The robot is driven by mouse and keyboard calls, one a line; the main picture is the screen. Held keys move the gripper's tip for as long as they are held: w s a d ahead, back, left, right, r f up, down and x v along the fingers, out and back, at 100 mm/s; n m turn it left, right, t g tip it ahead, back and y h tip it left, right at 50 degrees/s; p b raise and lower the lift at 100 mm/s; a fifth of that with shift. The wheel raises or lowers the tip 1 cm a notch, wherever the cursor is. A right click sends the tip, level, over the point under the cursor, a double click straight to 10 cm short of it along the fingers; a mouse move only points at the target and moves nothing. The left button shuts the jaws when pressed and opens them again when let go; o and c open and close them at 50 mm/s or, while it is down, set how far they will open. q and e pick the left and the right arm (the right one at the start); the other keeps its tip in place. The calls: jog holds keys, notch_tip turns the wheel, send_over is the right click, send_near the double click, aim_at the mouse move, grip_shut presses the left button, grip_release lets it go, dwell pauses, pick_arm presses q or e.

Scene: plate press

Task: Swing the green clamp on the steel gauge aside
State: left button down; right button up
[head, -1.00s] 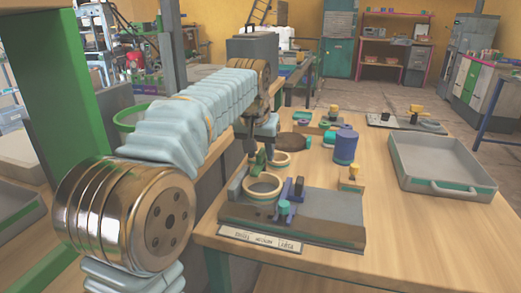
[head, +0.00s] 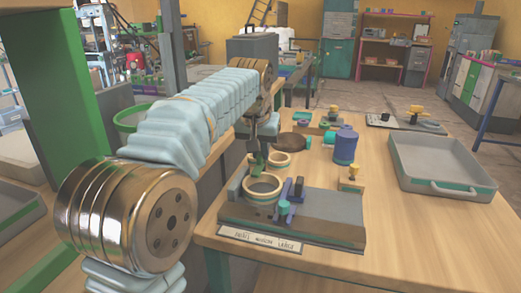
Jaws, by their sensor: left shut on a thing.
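The steel gauge (head: 335,225) is a grey block on the near left part of the wooden table, with a size label strip along its front. A cream ring with a teal band (head: 263,200) sits on its left part. The small green clamp (head: 257,165) stands at the back of this ring. My left gripper (head: 257,158) points down from the end of my arm and is shut on the green clamp; its fingertips are small and partly hidden. A blue clamp piece (head: 298,187) stands on the gauge to the right of the ring. My right gripper is not in view.
A second cream ring (head: 281,160) lies just behind the gauge. A grey tray (head: 435,187) is at the right. The table's front right is clear.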

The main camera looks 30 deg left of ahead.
pick_arm(q)
jog(key=n, duration=0.1)
jog(key=n+y, duration=0.1)
jog(key=n, duration=0.1)
jog(key=shift+d+f+n+g+b, duration=0.1)
jog(key=shift+f+n+g+b, duration=0.1)
jog(key=shift+n+g+b, duration=0.15)
jog(key=n, duration=0.2)
jog(key=n+g+y, duration=0.1)
jog(key=n, duration=0.1)
jog(key=shift+w+d+n+g+y+p, duration=0.1)
jog(key=shift+n+g+y+p, duration=0.2)
jog(key=shift+p, duration=0.1)
jog(key=n, duration=0.2)
jog(key=n+g, duration=0.1)
jog(key=n, duration=0.1)
jog(key=shift+w+n+g+y, duration=0.1)
jog(key=shift+n+g+y, duration=0.15)
jog(key=shift+y, duration=0.05)
jog(key=shift+w+d+f+n+g, duration=0.1)
jog(key=shift+n+g, duration=0.35)
jog(key=shift+n, duration=0.7)
jog(key=shift+w+n+g, duration=0.1)
jog(key=shift+n+g, duration=0.35)
jog(key=shift+n, duration=0.7)
jog(key=shift+s, duration=0.1)
jog(key=c, duration=1.1)
grip_release()
